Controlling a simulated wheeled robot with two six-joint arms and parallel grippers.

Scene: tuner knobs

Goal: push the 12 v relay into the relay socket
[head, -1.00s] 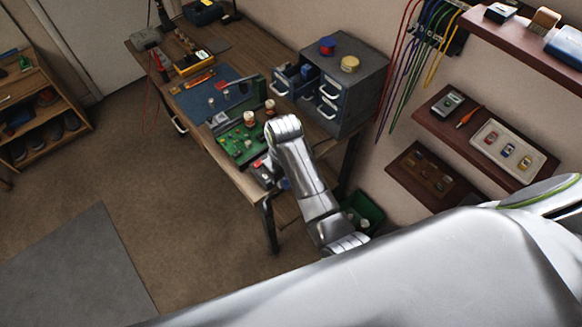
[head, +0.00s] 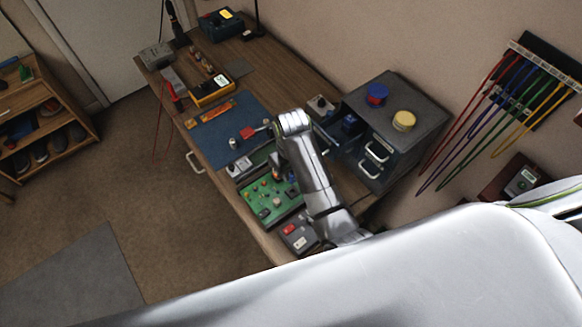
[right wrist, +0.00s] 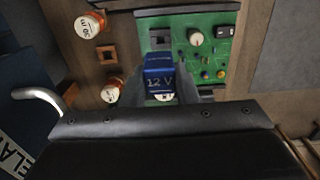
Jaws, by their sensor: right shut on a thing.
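The 12 V relay (right wrist: 159,80) is a blue block with white "12 V" lettering in the right wrist view. My right gripper (right wrist: 160,92) is shut on it, with a dark finger on each side. The green circuit board (right wrist: 215,45) lies just beyond the relay, and the relay overlaps its near left part in the picture. A dark slotted part (right wrist: 160,39) on the board could be the relay socket, but I cannot tell for sure. My left gripper is not in view.
Orange jars with white lids (right wrist: 88,25) stand beside the board. The grey drawer cabinet (head: 405,122) is right of my arm. A grey box with a red part (head: 298,234) sits at the near bench end. A blue mat (head: 225,135) lies behind the board.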

